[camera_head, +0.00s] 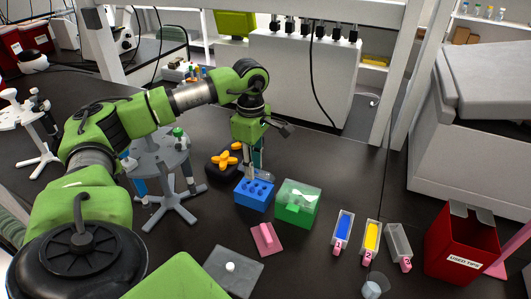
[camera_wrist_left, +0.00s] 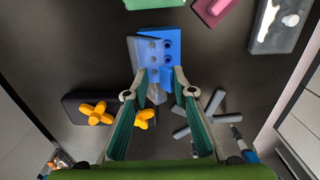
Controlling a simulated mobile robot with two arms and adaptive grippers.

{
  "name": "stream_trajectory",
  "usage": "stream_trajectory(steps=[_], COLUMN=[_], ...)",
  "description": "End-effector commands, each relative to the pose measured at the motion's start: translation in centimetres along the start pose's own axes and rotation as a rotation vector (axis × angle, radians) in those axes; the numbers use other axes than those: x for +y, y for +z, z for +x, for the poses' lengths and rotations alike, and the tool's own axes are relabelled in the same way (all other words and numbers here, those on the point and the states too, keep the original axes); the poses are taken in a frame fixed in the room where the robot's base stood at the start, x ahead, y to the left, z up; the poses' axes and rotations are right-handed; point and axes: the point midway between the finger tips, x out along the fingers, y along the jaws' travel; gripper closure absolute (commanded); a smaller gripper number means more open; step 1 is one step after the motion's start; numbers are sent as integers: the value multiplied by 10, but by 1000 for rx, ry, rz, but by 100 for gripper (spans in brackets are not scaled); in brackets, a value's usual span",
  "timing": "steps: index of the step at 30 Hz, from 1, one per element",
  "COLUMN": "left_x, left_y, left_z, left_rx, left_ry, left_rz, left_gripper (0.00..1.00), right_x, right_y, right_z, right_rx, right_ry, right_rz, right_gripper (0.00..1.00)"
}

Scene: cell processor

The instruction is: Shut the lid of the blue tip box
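The blue tip box (camera_head: 255,195) stands on the dark bench, with round holes in its top. It also shows in the left wrist view (camera_wrist_left: 172,50). A clear lid part (camera_wrist_left: 155,94) shows at its near edge in the wrist view, and a clear panel seems to overlap its left side. The lid's exact angle is hard to tell. My left gripper (camera_head: 255,168) points down just behind the box. In the wrist view its fingers (camera_wrist_left: 158,74) are apart, with the lid part and box edge between the tips. My right gripper is not in view.
A green box with a clear lid (camera_head: 298,207) stands right beside the blue box. A black holder with orange knobs (camera_head: 224,160) and a grey tube stand (camera_head: 170,205) are to the left. A pink block (camera_head: 265,240), numbered trays (camera_head: 342,232) and a red used-tips bin (camera_head: 461,247) are nearer.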

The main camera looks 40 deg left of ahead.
Motion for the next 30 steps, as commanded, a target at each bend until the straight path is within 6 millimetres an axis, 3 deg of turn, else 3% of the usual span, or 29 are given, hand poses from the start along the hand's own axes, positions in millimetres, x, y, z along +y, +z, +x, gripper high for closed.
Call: stream_trajectory(steps=[16,30], left_x=[-18,-20], left_y=[0,0], left_z=[-48,-49], left_rx=[0,0], left_ry=[1,0], left_rz=[0,0], left_gripper=[79,79], right_x=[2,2], right_y=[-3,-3], right_z=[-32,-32], right_rx=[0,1], right_ry=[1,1], right_rz=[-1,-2], right_gripper=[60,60])
